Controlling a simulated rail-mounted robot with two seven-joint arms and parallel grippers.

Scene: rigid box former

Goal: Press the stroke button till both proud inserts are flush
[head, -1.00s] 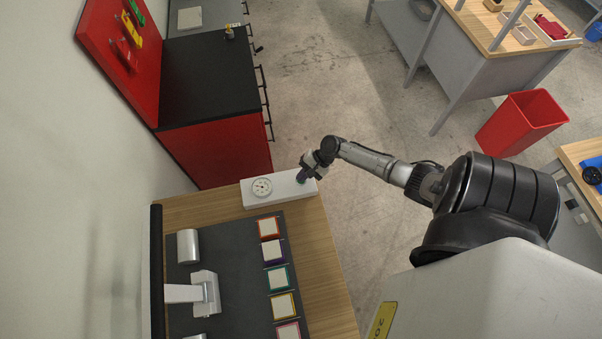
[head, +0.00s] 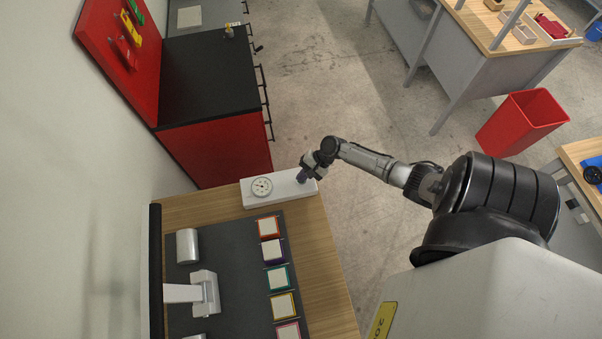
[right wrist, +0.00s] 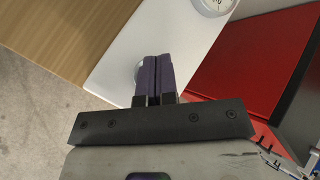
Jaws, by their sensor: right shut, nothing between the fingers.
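A white control box (head: 284,193) with a round dial (head: 262,186) sits at the far end of the wooden bench. My right gripper (head: 301,179) is at the box's right end, its purple fingers pointing down. In the right wrist view the fingers (right wrist: 157,62) are shut with nothing between them. They partly cover a round silvery button (right wrist: 138,71) on the white box; I cannot tell whether they touch it. A row of pale square inserts in coloured frames, such as the orange one (head: 268,227), lies along the dark mat. Their heights cannot be told. My left gripper is not in view.
A grey-white press-like fixture (head: 207,291) and a metal cylinder (head: 187,246) stand on the dark mat (head: 238,260). A red cabinet with a black top (head: 205,75) stands beyond the bench. A red bin (head: 522,122) is on the floor at the right.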

